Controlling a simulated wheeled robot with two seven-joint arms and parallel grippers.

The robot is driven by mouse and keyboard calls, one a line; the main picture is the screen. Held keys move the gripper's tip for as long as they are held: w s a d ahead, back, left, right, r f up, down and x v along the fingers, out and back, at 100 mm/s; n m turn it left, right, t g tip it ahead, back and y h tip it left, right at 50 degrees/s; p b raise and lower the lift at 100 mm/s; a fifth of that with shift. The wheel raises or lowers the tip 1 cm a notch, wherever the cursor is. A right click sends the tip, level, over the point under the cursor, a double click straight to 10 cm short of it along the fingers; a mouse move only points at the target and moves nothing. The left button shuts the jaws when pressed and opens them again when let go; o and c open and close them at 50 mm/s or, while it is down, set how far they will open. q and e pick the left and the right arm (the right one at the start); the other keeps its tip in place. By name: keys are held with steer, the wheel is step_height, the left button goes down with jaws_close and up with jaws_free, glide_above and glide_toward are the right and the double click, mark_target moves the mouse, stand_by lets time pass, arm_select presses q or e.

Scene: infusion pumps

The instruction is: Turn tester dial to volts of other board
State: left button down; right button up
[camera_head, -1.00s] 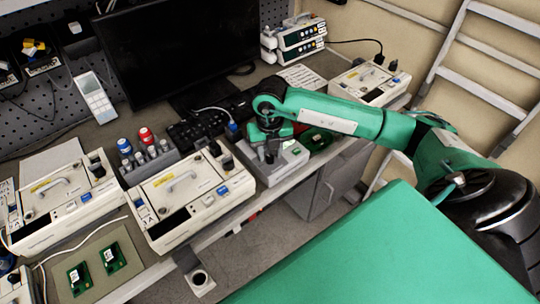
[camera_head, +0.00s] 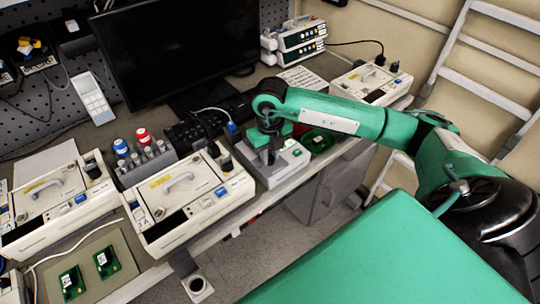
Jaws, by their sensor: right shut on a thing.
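The tester (camera_head: 283,168) is a light grey box near the bench's front edge, with a small green lit spot on its right part. My right gripper (camera_head: 270,160) points down over the left part of the tester and is shut on what appears to be its dial, which the fingers hide. One green circuit board (camera_head: 318,141) lies just right of the tester. Two more green boards, one at the left (camera_head: 71,283) and one beside it (camera_head: 107,262), lie on a grey-green mat (camera_head: 88,247) at the lower left. My left gripper is out of view.
White pump units stand left of the tester (camera_head: 190,203), at the far left (camera_head: 60,205) and at the back right (camera_head: 371,82). A rack of bottles (camera_head: 146,160), a keyboard (camera_head: 206,126) and a monitor (camera_head: 178,45) are behind them.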

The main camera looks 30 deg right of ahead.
steer(key=shift+w+r+n+b, duration=0.1)
steer(key=shift+w+n+b, duration=0.05)
steer(key=shift+n+b, duration=1.45)
steer(key=o, duration=0.7)
steer(key=shift+r+n+p, duration=0.1)
steer(key=shift+n+p, duration=0.2)
steer(key=shift+p, duration=0.1)
steer(key=shift+o, duration=0.4)
steer(key=shift+r+p, duration=1.7)
steer(key=shift+r, duration=1.7)
